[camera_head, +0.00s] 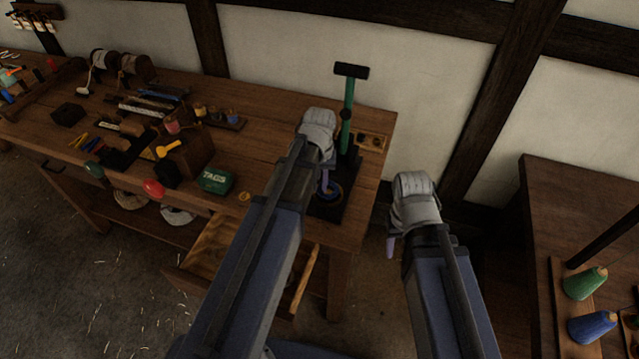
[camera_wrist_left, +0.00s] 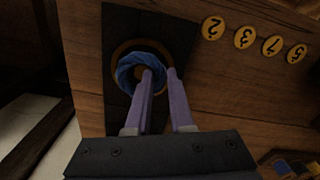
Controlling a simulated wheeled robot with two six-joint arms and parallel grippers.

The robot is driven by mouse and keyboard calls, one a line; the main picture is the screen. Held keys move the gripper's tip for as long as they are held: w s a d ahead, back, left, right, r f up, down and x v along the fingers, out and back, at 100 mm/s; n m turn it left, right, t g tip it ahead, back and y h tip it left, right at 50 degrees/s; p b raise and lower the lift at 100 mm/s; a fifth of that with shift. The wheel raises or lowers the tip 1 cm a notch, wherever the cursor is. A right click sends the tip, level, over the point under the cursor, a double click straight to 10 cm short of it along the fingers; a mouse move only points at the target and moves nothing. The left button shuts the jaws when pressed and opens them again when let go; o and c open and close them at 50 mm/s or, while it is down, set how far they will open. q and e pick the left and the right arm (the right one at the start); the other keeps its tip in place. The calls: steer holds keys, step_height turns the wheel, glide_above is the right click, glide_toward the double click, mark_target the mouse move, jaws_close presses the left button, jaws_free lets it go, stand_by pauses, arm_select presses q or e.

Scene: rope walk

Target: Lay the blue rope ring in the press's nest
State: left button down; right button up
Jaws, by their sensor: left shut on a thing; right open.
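The blue rope ring (camera_wrist_left: 126,72) is over the round brown-rimmed nest (camera_wrist_left: 117,50) on the press's dark base plate (camera_wrist_left: 118,22). It also shows in the head view (camera_head: 336,190). It looks roughly centred in the rim; I cannot tell whether it touches the bottom. My left gripper (camera_wrist_left: 160,72) is shut on the ring's side, one finger inside the ring and one outside; it also shows in the head view (camera_head: 325,186). The press (camera_head: 348,112) has a green column and a black top bar. My right gripper (camera_head: 391,248) is open and empty, right of the bench.
Yellow numbered discs (camera_wrist_left: 243,36) lie beside the base plate. A green TAGS box (camera_head: 216,180), a wooden block (camera_head: 190,150) and many tools are left on the bench. An open drawer (camera_head: 215,245) juts out below.

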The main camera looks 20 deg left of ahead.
arm_select(q)
steer(key=shift+f, duration=0.35)
steer(key=c, duration=0.7)
jaws_free()
steer(key=shift+r, duration=0.1)
step_height(320, 180, up, 8)
steer(key=p, duration=0.7)
steer(key=s+d+m+y, duration=0.1)
steer(key=s+d+m, duration=0.5)
steer(key=s+d, duration=0.6)
steer(key=shift+s+d+f+m, duration=0.25)
steer(key=shift+s+m, duration=0.15)
steer(key=shift+s, duration=0.45)
